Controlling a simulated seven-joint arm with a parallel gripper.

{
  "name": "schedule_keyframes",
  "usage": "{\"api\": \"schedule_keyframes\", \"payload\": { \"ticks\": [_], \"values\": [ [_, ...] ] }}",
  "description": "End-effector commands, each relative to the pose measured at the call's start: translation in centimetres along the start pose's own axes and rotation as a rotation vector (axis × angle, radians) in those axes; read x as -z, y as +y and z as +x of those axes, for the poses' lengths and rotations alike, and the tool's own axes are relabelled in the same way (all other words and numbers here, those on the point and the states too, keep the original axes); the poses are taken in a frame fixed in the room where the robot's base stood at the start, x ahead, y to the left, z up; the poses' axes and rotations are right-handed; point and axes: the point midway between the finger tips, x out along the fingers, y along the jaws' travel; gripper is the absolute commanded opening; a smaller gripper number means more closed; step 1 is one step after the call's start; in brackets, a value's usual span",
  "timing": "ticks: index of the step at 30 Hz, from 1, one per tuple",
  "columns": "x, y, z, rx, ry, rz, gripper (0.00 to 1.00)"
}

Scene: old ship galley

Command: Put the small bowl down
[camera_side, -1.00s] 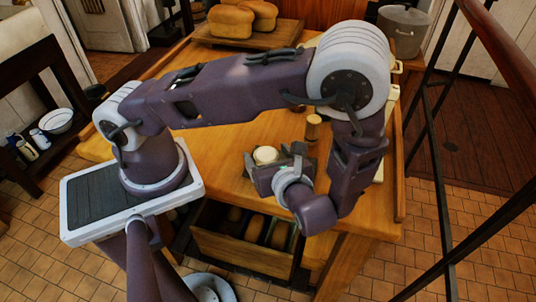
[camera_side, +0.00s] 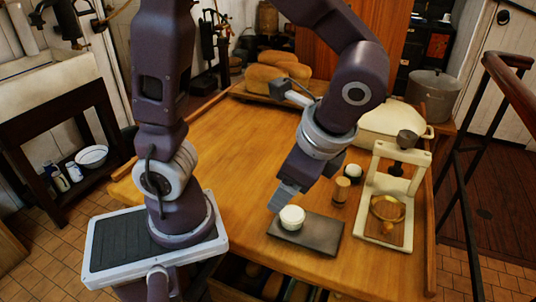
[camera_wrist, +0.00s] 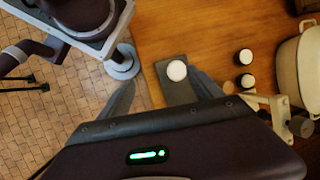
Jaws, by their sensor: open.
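A small white round thing (camera_side: 292,217), which looks like the small bowl, rests on a dark flat slab (camera_side: 318,240) near the table's front edge. It also shows from above in the wrist view (camera_wrist: 177,70), on the slab (camera_wrist: 168,95). My gripper (camera_side: 284,199) points down just behind and above it. In the wrist view my gripper (camera_wrist: 162,77) is open, its two fingers spread, with the white thing ahead between the tips. I see no contact, but the exact gap cannot be told.
A wooden cylinder (camera_side: 341,188) and a dark jar with a white top (camera_side: 353,172) stand behind the slab. A cream stand with a brass ring (camera_side: 388,208) is to the right, a cream pot (camera_side: 390,122) behind. Loaves (camera_side: 275,72) lie far back. The table's left is clear.

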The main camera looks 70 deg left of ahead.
Motion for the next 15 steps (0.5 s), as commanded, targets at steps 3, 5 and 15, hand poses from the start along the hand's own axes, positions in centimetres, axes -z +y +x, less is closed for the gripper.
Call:
{"api": "schedule_keyframes", "payload": {
  "ticks": [3, 5, 15],
  "values": [
    [-3.8, -0.2, -2.4, -0.105, 0.286, -0.369, 0.75],
    [-5.0, -0.1, -3.3, -0.136, 0.416, -0.531, 0.75],
    [-7.0, 0.3, -5.1, -0.169, 0.728, -0.903, 0.75]
  ]
}}
